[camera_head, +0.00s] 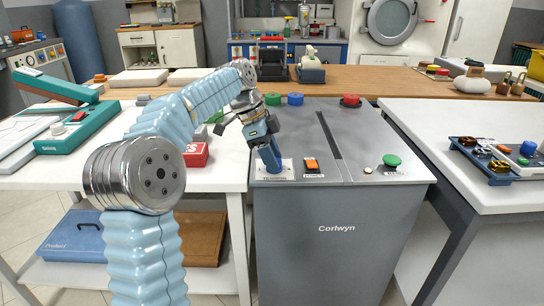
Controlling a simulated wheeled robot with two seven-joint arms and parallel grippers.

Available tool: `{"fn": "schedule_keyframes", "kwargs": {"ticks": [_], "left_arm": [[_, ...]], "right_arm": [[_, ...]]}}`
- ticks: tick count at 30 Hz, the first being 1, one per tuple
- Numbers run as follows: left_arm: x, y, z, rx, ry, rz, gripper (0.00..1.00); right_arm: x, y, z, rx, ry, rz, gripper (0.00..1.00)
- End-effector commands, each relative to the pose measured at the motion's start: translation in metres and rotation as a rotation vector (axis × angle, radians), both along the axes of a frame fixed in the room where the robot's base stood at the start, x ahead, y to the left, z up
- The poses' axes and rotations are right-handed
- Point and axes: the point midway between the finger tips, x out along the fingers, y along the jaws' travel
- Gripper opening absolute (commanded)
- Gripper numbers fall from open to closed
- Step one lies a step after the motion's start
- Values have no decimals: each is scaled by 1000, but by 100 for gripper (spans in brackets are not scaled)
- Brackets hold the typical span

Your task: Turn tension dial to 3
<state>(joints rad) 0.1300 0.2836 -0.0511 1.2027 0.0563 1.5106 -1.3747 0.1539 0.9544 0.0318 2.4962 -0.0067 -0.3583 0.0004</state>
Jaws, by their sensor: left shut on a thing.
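The grey Corlwyn machine (318,235) stands in the middle of the head view. A white label plate (287,172) lies on its top at the front left; its small lettering seems to read "TENSION". My left gripper (271,164) points down onto this plate, with its fingers closed together at the dial's place. The gripper is shut on the tension dial, which the fingers hide almost wholly. I cannot read the dial's pointer or numbers. My right gripper is not in view.
An orange switch (311,164) sits just right of the gripper, and a green knob (391,160) farther right. A red button (351,99) is at the machine's back. A red box (195,155) lies on the left table. A tray (494,163) stands on the right table.

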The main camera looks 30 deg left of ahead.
Motion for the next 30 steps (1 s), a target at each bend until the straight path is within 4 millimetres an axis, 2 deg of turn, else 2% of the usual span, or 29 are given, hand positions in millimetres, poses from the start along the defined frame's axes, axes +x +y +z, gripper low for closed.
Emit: {"fn": "schedule_keyframes", "kwargs": {"ticks": [18, 30], "left_arm": [[4, 1, -1, 1, 0, -550, 12], [5, 1, -1, 3, 1, -735, 12]], "right_arm": [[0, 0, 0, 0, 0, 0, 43], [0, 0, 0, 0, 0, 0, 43]]}}
